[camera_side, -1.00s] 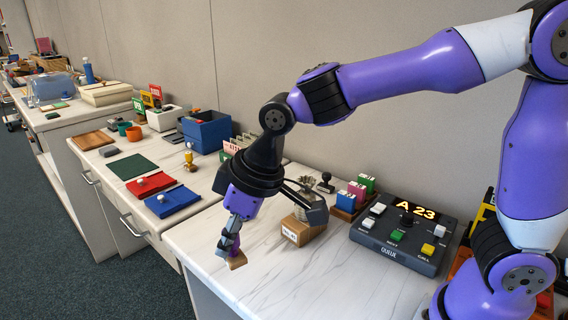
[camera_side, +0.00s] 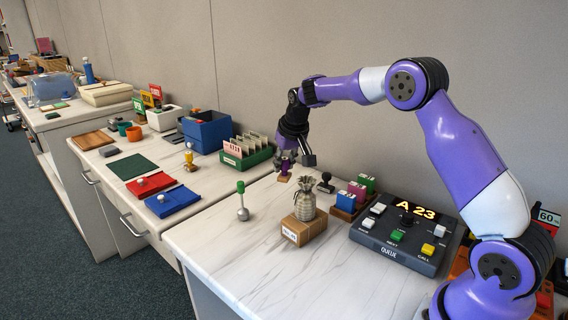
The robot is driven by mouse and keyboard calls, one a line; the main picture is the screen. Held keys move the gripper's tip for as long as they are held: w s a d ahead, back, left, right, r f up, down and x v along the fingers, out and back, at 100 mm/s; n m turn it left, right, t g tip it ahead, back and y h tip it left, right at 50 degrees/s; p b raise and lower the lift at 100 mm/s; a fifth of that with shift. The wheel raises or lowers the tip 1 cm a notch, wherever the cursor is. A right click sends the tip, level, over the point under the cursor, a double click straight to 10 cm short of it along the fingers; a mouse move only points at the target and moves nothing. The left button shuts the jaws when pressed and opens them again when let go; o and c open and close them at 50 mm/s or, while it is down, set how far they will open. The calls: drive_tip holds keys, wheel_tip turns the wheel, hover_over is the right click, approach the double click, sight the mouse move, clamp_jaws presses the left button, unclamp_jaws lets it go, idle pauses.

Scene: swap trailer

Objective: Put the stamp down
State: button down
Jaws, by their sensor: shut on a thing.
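My gripper (camera_side: 284,170) points down at the back of the near counter (camera_side: 255,265), close to the wall. It is shut on the stamp (camera_side: 283,179), whose tan wooden base shows below the fingers. The fingers hide the upper part of the stamp. The base is at or just above the counter top; I cannot tell whether it touches. A small black stamp-like object (camera_side: 325,184) stands to its right.
A silver pineapple-like ornament (camera_side: 305,196) stands on a wooden block (camera_side: 304,229) in front. A green-topped metal stand (camera_side: 242,203) is to the left. Colored small boxes (camera_side: 357,190) and the queue console (camera_side: 404,239) are to the right. A green card tray (camera_side: 246,158) is behind left. The counter's front is clear.

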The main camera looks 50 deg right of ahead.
drive_tip(key=d, duration=0.1)
drive_tip(key=d+f, duration=0.2)
drive_tip(key=shift+w+d+f, duration=0.2)
drive_tip(key=shift+w+d, duration=0.15)
drive_tip(key=shift+d, duration=0.05)
drive_tip(key=shift+f, duration=2)
drive_tip(key=shift+f, duration=0.1)
drive_tip(key=c, duration=0.7)
unclamp_jaws()
drive_tip(key=shift+f, duration=0.1)
